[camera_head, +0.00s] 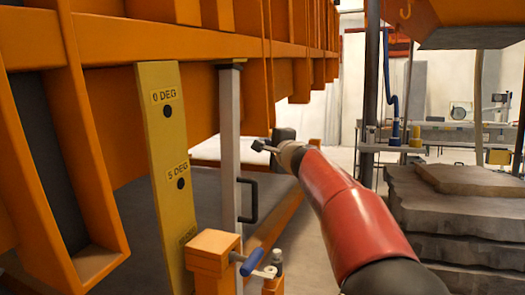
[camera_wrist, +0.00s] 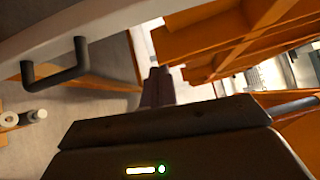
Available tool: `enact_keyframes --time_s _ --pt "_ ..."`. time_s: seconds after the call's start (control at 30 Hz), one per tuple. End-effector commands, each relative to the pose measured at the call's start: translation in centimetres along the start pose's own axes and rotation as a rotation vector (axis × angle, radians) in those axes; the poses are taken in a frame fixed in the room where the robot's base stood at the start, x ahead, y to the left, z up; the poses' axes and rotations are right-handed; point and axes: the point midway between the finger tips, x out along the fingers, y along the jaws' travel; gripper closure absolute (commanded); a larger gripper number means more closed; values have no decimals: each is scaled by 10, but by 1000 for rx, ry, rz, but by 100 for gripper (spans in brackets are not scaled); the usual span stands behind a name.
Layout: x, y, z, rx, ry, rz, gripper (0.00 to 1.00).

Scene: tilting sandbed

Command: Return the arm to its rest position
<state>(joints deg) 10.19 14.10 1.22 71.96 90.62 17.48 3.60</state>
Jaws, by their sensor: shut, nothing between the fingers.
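My red arm reaches from the lower right of the head view toward the middle, with my gripper (camera_head: 268,145) at its far end, small and partly turned away. In the wrist view my gripper (camera_wrist: 157,86) shows its two dark fingers close together, with nothing seen between them. In the head view the gripper is just right of a grey upright post (camera_head: 229,150) with a black handle (camera_head: 248,202). The handle also shows at the left of the wrist view (camera_wrist: 50,76). I cannot tell the exact gap between gripper and post.
A large orange steel frame (camera_head: 120,42) fills the upper left. A yellow plate (camera_head: 168,150) marked 0 DEG and 5 DEG stands before it. An orange block (camera_head: 212,250) with a blue-handled lever (camera_head: 253,262) is low in front. Stacked grey slabs (camera_head: 445,215) stand right.

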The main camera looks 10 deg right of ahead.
Motion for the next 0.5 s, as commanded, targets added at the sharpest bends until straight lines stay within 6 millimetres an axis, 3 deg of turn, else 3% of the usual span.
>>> enact_keyframes --time_s 0.4,0.5 --pt "-6 -2 -1 -2 1 0 100" --pt "-12 -1 7 -33 -15 15 100"
